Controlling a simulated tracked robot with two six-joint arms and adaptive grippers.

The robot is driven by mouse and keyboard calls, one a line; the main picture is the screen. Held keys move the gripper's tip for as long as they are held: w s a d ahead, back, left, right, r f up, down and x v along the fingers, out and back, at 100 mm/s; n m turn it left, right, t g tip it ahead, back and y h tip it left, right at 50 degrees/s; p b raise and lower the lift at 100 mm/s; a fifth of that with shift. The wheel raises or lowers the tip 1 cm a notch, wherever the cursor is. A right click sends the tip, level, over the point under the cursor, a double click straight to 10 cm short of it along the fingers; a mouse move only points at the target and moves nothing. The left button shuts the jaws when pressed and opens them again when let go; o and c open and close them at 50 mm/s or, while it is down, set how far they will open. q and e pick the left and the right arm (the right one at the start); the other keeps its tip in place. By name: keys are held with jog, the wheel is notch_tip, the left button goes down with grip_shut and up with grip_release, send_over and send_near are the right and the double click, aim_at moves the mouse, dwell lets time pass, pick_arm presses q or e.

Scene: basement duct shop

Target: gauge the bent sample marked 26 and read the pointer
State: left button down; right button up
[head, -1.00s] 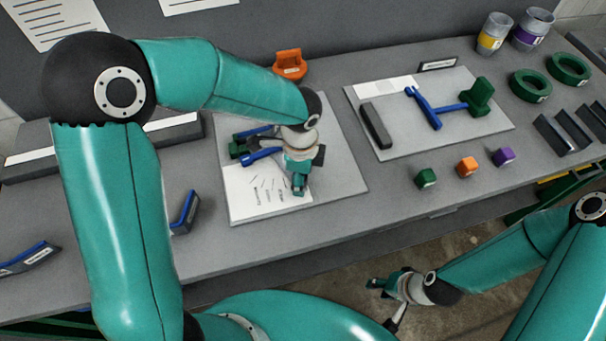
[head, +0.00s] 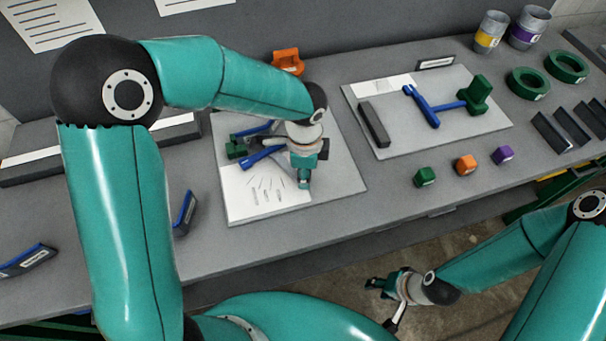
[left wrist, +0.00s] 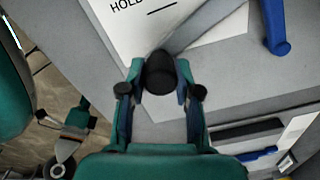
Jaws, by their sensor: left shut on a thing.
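My left gripper (head: 304,180) is low over the left board (head: 345,183). In the left wrist view its fingers (left wrist: 160,88) are closed on a dark rounded piece (left wrist: 160,72); I cannot tell which thing it belongs to. On that board are blue arms (head: 262,157), a green block (head: 236,149) and a white sheet (head: 247,199) with lines, part hidden by the gripper. Two bent samples with blue edges, one by the board (head: 184,212), one far left (head: 28,261), carry labels too small to read; no 26 is legible. My right gripper (head: 385,286) hangs before the bench; its opening is unclear.
A second board (head: 495,128) holds a grey bar (head: 374,124), a blue arm (head: 424,108) and a green block (head: 475,95). Green, orange and purple cubes (head: 466,165) stand in front. An orange piece (head: 287,62) stands behind the left board.

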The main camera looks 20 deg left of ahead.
pick_arm(q)
jog(key=shift+w+d+n+b, duration=0.3)
jog(key=shift+w+n, duration=0.4)
jog(key=shift+w, duration=0.1)
jog(key=w+n, duration=0.4)
jog(key=w+d+n, duration=0.1)
jog(key=w+n, duration=0.1)
jog(key=shift+w+b, duration=0.3)
jog(key=shift+b, duration=0.1)
jog(key=w+a+n, duration=0.1)
jog(key=w+n, duration=0.3)
jog(key=w+a+n+p, duration=0.1)
jog(key=w+n, duration=0.1)
jog(key=shift+a+r, duration=0.15)
jog(key=shift+a, duration=0.2)
jog(key=shift+w+a+n+p, duration=0.25)
jog(key=shift+w+a+n, duration=0.25)
jog(key=shift+n, duration=0.35)
jog(key=shift+w+a+n+p, duration=0.2)
jog(key=shift+w+a+n, duration=0.3)
jog(key=shift+n, duration=0.35)
jog(key=c, duration=0.8)
grip_release()
jog(key=shift+a, duration=0.1)
